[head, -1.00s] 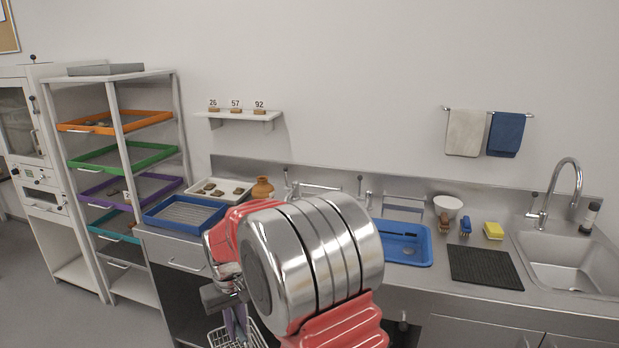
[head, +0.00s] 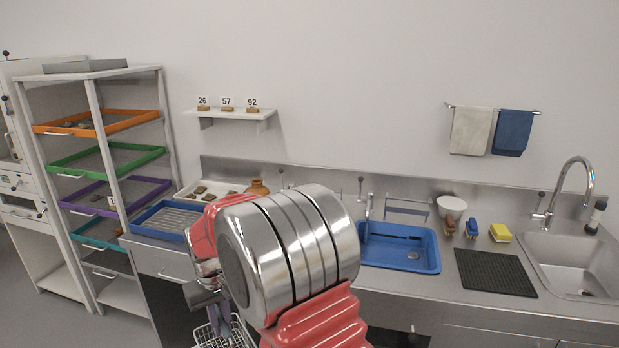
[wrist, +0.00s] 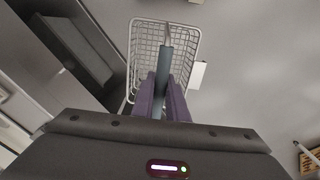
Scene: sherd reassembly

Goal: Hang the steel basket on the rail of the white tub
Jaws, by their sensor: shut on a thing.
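The steel basket (head: 212,338) is a wire basket, partly cut off at the bottom of the head view below my arm. In the wrist view the basket (wrist: 140,50) hangs beyond my fingers, its mesh seen from above. My gripper (wrist: 162,88) has two purple fingers shut on the basket's blue-grey handle bar (wrist: 163,58). The gripper (head: 232,330) also shows low in the head view, mostly behind my red and steel arm. I cannot make out a white tub with a rail; my arm hides part of the counter.
A blue basin (head: 400,262) is in the counter right of my arm. A blue tray (head: 150,232) and a white tray (head: 232,189) with sherds lie left. A black mat (head: 497,290) and sink (head: 565,260) are right. A drawer rack (head: 95,145) stands left.

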